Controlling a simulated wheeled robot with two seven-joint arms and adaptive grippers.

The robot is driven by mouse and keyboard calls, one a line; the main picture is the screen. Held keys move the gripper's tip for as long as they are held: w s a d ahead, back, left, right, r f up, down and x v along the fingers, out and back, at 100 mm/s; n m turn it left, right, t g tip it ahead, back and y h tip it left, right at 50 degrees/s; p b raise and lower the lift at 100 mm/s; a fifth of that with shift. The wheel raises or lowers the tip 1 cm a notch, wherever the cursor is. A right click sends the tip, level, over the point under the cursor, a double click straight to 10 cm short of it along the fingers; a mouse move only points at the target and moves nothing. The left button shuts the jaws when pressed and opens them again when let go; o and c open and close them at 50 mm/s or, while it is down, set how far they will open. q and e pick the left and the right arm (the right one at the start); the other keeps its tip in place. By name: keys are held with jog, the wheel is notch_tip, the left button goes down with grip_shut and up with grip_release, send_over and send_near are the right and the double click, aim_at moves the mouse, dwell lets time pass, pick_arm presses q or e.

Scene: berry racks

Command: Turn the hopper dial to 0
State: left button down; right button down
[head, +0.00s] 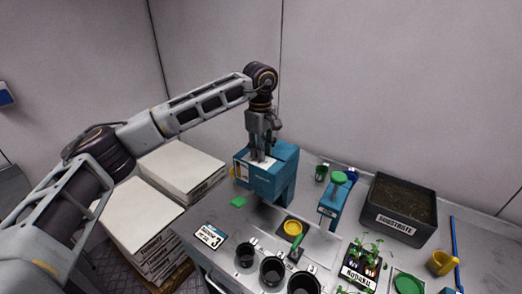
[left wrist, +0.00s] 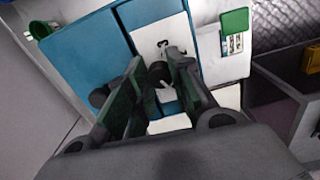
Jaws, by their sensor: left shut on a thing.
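The blue hopper (head: 262,180) stands on the bench near its back left edge, with a white panel on its top. My left gripper (head: 262,153) reaches down onto that panel from above. In the left wrist view the dark hopper dial (left wrist: 159,73) sits on the white panel (left wrist: 155,35) between the two fingers of my left gripper (left wrist: 157,66), which is shut on it. A light pointer shows beside the dial, partly hidden by the fingers. The dial's number marks are too small to read. My right gripper is not in view.
A smaller blue device with a green top (head: 338,178) stands right of the hopper. A dark substrate bin (head: 400,228) is at the right. Black pots (head: 272,270), a yellow cup (head: 441,262) and seedlings (head: 366,262) crowd the front. White boxes (head: 182,170) are stacked at left.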

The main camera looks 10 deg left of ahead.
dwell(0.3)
pick_arm(q)
jog(key=c, duration=1.2)
grip_release()
jog(key=shift+c, duration=0.2)
notch_tip(320, 180, up, 12)
jog(key=shift+s+a, duration=0.1)
